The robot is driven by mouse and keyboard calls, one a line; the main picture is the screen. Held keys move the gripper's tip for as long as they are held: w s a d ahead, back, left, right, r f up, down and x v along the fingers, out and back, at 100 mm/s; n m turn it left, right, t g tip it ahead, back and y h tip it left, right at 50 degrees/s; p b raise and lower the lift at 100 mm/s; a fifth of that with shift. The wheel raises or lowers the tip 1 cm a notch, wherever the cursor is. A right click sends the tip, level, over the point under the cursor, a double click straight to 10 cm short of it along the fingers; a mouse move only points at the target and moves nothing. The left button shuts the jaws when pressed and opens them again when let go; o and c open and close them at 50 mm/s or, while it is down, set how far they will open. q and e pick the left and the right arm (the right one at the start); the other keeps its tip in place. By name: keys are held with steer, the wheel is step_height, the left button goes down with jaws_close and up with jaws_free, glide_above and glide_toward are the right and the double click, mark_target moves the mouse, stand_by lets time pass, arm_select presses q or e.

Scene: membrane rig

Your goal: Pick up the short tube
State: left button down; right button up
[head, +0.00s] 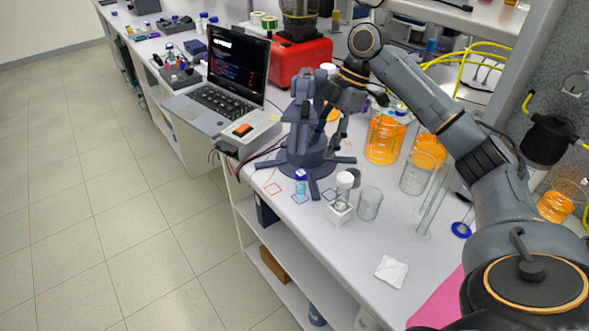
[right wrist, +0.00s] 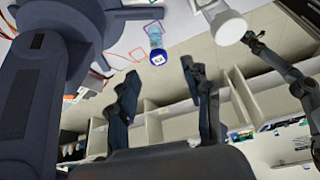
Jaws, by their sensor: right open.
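A short clear tube with a blue cap (head: 300,184) stands upright on the bench by the front edge, near a leg of the dark blue stand. In the right wrist view its blue cap (right wrist: 156,58) shows ahead of my fingers. My right gripper (head: 334,134) reaches in from the right, above and behind the tube, apart from it. In the right wrist view its two fingers (right wrist: 160,72) are spread with nothing between them. A dark jointed part (right wrist: 285,68) at the right of that view looks like my left arm; its jaws are unclear.
The dark blue stand (head: 305,153) rises beside my right gripper. Orange-filled beakers (head: 385,140) stand behind. A laptop (head: 230,80) is at left.

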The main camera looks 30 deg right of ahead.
mark_target(301, 185)
steer(key=p+x, duration=0.1)
steer(key=x, duration=0.7)
steer(key=shift+w+a+f, duration=0.15)
steer(key=shift+f, duration=0.2)
steer(key=x, duration=0.1)
steer(key=p+x, duration=0.1)
steer(key=x, duration=0.3)
steer(key=shift+w, duration=0.35)
arm_select(q)
step_height(301, 185, up, 2)
steer(key=shift+s+r, duration=0.15)
steer(key=shift+r, duration=0.05)
arm_select(e)
steer(key=shift+r, duration=0.1)
steer(key=c, duration=1)
